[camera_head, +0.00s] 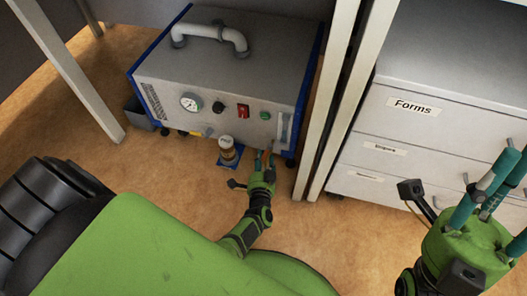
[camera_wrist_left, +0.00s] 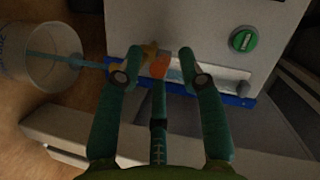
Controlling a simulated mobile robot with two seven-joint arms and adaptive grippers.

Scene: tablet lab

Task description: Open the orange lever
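The orange lever (camera_wrist_left: 160,67) sits low on the front of the grey machine in the left wrist view, with a yellowish part beside it. My left gripper (camera_wrist_left: 160,76) is open around it, with one finger on each side and a third finger below. I cannot tell whether any finger touches the lever. In the head view my left gripper (camera_head: 265,160) is at the lower right corner of the machine (camera_head: 225,70), and it mostly hides the lever there. My right gripper (camera_head: 497,182) is open and empty in front of the drawers, far from the lever.
A green button (camera_wrist_left: 243,39) is right of the lever. A beaker-like container (camera_wrist_left: 40,55) stands at the left in the wrist view. Table legs (camera_head: 335,90) and a drawer cabinet (camera_head: 430,110) stand right of the machine. The floor left of the gripper is mostly clear.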

